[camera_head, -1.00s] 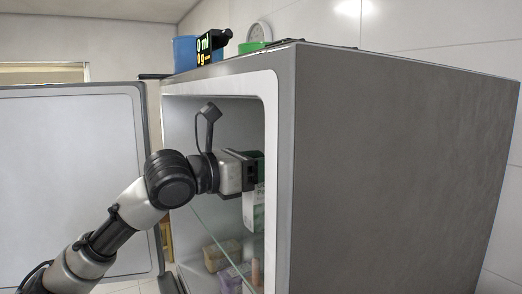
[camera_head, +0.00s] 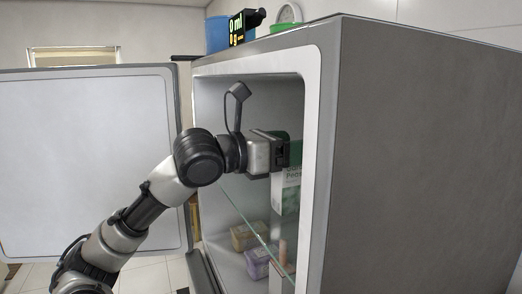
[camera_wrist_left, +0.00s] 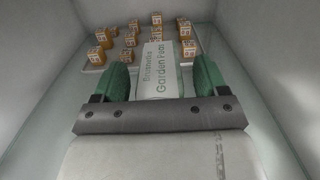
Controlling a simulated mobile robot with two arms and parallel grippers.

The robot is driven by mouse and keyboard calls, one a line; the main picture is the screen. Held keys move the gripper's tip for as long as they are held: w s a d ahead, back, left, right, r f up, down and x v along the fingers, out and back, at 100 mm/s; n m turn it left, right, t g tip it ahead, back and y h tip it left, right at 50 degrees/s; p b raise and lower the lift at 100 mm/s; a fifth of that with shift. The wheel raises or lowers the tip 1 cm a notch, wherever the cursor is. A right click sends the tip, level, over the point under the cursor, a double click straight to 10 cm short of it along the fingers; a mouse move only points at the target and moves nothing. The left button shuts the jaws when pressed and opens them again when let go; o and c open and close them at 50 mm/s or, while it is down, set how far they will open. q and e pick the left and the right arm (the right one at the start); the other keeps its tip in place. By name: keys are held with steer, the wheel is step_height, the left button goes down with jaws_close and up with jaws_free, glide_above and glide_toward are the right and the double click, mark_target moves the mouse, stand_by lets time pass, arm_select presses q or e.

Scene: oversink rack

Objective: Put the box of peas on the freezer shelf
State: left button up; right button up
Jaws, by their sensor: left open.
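The box of peas (camera_head: 288,190) is white and green and is inside the open freezer (camera_head: 312,180), by the glass shelf (camera_head: 243,215). Its lettering, "Garden Peas", shows in the left wrist view (camera_wrist_left: 158,72). My left gripper (camera_head: 286,150) reaches into the freezer at the top of the box. In the left wrist view its green fingers (camera_wrist_left: 163,76) are open, one on each side of the box, with a gap visible beside it. The base of the box is hard to make out, so I cannot tell exactly how it rests. My right gripper is out of view.
The freezer door (camera_head: 85,160) stands open at the left. Several small orange boxes (camera_wrist_left: 130,40) lie beyond the peas. A tan box (camera_head: 247,236) and a purple box (camera_head: 258,264) sit lower inside.

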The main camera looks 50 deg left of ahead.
arm_select(q)
steer(key=b+v, duration=0.7)
steer(key=v, duration=0.4)
steer(key=shift+s, duration=0.3)
steer(key=shift+a, duration=0.15)
